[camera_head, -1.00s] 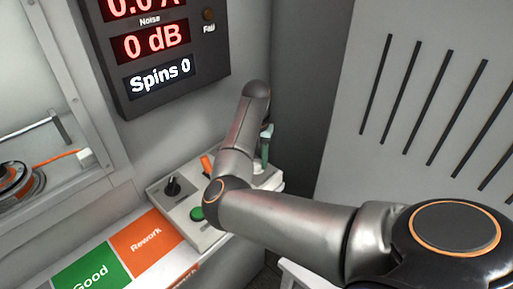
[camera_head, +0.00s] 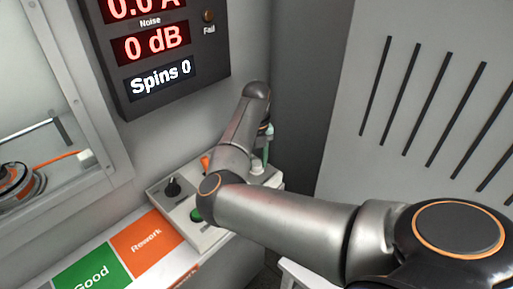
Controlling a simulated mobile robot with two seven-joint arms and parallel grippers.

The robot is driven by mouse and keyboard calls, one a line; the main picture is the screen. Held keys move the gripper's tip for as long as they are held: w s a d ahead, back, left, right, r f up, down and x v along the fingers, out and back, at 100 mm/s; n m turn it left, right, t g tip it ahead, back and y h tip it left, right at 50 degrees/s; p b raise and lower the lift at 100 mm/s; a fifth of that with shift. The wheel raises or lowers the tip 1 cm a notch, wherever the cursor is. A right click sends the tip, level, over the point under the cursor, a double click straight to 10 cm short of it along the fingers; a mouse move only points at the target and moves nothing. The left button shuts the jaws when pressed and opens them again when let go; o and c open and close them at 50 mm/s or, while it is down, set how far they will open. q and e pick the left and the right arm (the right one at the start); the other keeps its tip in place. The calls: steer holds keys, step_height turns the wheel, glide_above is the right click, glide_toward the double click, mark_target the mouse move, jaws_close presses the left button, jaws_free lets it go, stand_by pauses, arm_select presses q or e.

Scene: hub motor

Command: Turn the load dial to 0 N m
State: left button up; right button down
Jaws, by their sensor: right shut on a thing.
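A grey control panel (camera_head: 219,235) sits on the bench at the centre. It carries a black knob (camera_head: 173,186), an orange lever (camera_head: 205,162) and a green button (camera_head: 196,214). My right arm reaches across it from the right. My right gripper (camera_head: 265,149) points down at the panel's right rear end, partly hidden behind my forearm. It is shut on what appears to be the load dial (camera_head: 257,167), a small pale piece mostly hidden; its marks and setting cannot be read. My left gripper is not in view.
A dark display (camera_head: 160,45) on the wall reads 0 dB and Spins 0. Green Good (camera_head: 85,277) and orange Rework (camera_head: 142,238) areas lie left of the panel. A hub motor (camera_head: 15,182) is behind the window at left. A slotted grey wall (camera_head: 400,120) stands at right.

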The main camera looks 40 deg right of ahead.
mark_target(257, 163)
steer(key=shift+n, duration=0.7)
steer(key=shift+c, duration=2.2)
jaws_free()
steer(key=shift+r, duration=0.1)
step_height(257, 163, up, 12)
steer(key=shift+r, duration=0.2)
steer(key=shift+s+f, duration=0.1)
